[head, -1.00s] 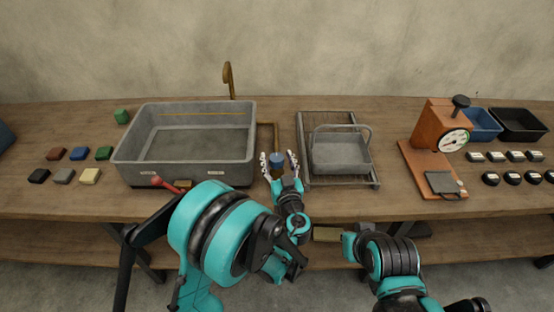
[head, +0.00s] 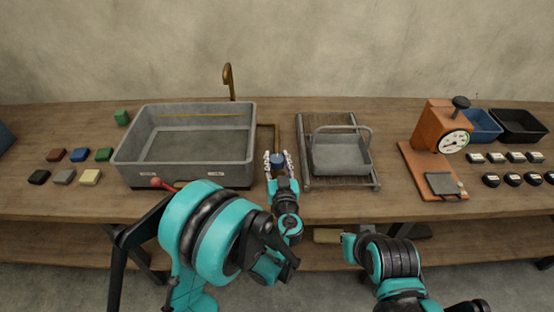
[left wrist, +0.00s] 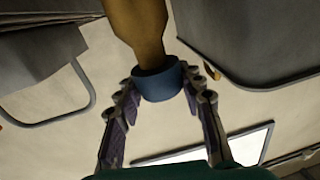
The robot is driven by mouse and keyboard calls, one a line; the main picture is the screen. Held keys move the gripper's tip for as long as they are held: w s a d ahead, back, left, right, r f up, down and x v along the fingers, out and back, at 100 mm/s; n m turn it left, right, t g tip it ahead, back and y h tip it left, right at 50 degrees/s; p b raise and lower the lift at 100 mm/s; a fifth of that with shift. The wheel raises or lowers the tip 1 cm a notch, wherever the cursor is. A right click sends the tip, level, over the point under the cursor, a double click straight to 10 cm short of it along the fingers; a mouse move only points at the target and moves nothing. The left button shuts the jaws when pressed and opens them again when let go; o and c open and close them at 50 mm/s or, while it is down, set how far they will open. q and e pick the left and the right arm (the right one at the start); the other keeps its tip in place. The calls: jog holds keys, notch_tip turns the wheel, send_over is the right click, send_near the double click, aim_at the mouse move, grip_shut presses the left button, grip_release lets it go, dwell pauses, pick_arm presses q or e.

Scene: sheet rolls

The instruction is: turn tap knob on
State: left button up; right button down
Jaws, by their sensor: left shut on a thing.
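The tap knob (head: 277,158) is a small blue cap between the basin and the drying rack. In the left wrist view the blue knob (left wrist: 159,82) sits on the end of a brass pipe (left wrist: 141,30). My left gripper (head: 278,161) has its fingers on both sides of the knob and is shut on it; it also shows in the left wrist view (left wrist: 160,88). The brass tap spout (head: 228,78) rises behind the basin. My right arm is low at the right, and its gripper's fingers cannot be made out.
The grey basin (head: 120,172) stands left of the knob, with a red-tipped lever (head: 156,182) at its front. A rack (head: 310,176) holding a grey handled basket (head: 340,155) is close on the right. An orange scale (head: 436,128) stands farther right. Coloured blocks lie left.

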pick_arm(q)
jog(key=m+h, duration=0.2)
jog(key=h, duration=0.2)
jog(key=m+h, duration=0.2)
jog(key=h, duration=0.1)
jog(key=shift+a+m+g+h, duration=0.2)
jog(key=shift+m+g+h, duration=0.1)
jog(key=shift+m+h, duration=0.1)
jog(key=shift+d+m+g+h, duration=0.1)
jog(key=shift+m+g+h, duration=0.9)
jog(key=shift+h, duration=0.5)
jog(key=shift+d+m+g+h, duration=0.1)
jog(key=shift+m+g+h, duration=0.6)
jog(key=shift+m+h, duration=0.65)
jog(key=shift+h, duration=0.35)
jog(key=o, duration=1.2)
